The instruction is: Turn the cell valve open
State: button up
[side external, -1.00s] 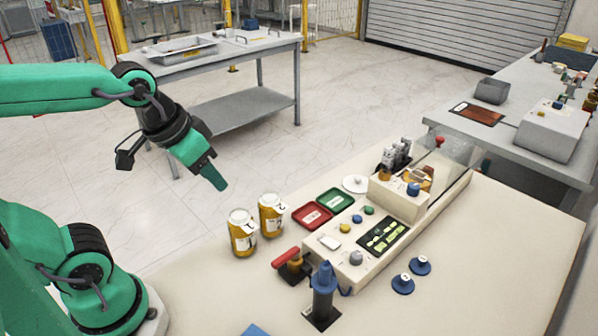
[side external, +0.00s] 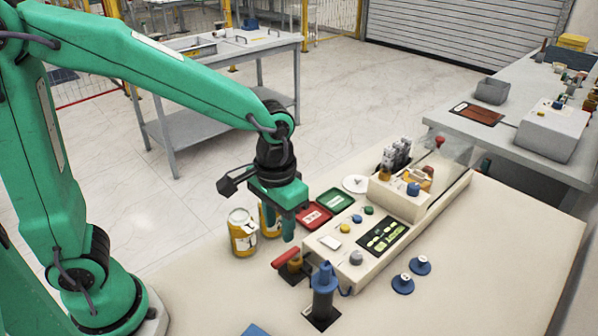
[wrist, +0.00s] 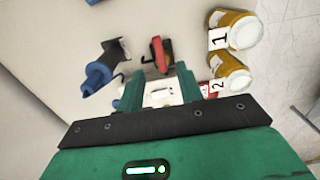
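The cell valve, taken to be the red-handled one, has a handle (side external: 286,257) on a brass-coloured body at the near left end of the cream console. Its handle slants up to the right in the side view. In the wrist view the red handle (wrist: 157,54) lies just beyond the fingertips, roughly in line with the gap between them. My gripper (side external: 289,236) points down, just above and behind the valve, apparently not touching it. In the wrist view my gripper (wrist: 159,76) has its two green fingers apart with nothing held between them.
Two yellow jars (side external: 243,236) stand left of the gripper, one partly hidden behind it. A blue upright device (side external: 323,287) stands close beside the valve. The console (side external: 345,268) carries coloured knobs and a display. Red (side external: 314,216) and green trays lie behind. The table front is mostly clear.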

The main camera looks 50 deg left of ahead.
aim_at(282, 258)
jog(key=shift+d+f, duration=0.15)
jog(key=shift+f, duration=0.1)
jog(key=shift+f, duration=3.85)
jog(key=shift+c, duration=0.3)
grip_shut()
